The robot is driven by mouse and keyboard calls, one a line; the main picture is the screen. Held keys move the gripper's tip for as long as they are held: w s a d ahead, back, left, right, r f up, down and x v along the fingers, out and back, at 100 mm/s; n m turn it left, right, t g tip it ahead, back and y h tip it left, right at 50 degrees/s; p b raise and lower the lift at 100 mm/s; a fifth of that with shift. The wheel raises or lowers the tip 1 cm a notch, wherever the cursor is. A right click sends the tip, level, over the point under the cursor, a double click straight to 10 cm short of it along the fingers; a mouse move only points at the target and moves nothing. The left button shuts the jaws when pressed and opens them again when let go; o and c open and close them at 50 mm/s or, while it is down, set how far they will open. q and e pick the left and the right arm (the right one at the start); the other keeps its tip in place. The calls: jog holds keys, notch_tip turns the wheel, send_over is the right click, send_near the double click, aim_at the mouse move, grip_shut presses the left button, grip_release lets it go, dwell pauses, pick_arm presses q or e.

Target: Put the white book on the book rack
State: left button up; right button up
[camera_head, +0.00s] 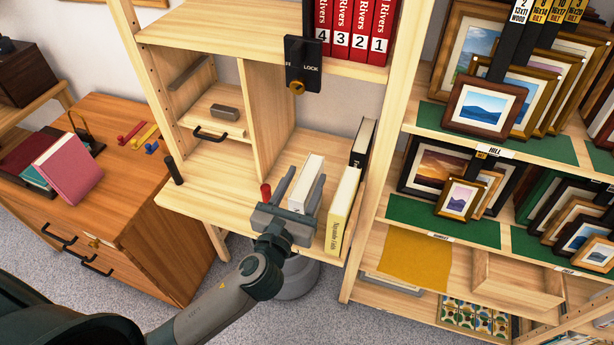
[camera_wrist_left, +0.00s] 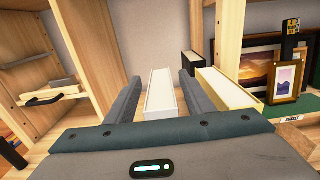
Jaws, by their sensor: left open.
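The white book (camera_head: 306,180) stands upright on the lower shelf board of the wooden rack (camera_head: 260,130), its pale top facing up. My left gripper (camera_head: 296,196) is open, with one finger on each side of the white book; I cannot tell whether they touch it. In the left wrist view the white book (camera_wrist_left: 160,92) shows between the two fingers (camera_wrist_left: 158,98). A cream-yellow book (camera_head: 342,212) stands just right of the gripper, and a black book (camera_head: 362,142) stands behind it. My right gripper is not in view.
Red numbered volumes (camera_head: 350,30) sit on the upper shelf behind a black lock plate (camera_head: 302,65). Framed prints (camera_head: 484,108) fill the right shelves. A wooden desk (camera_head: 120,190) with books is left.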

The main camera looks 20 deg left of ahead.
aim_at(295, 201)
pick_arm(q)
jog(key=s+b, duration=0.2)
jog(key=s, duration=0.6)
jog(key=shift+s+a+f, duration=0.1)
jog(key=shift+s+a, duration=0.05)
jog(key=shift+s, duration=0.8)
dwell(0.6)
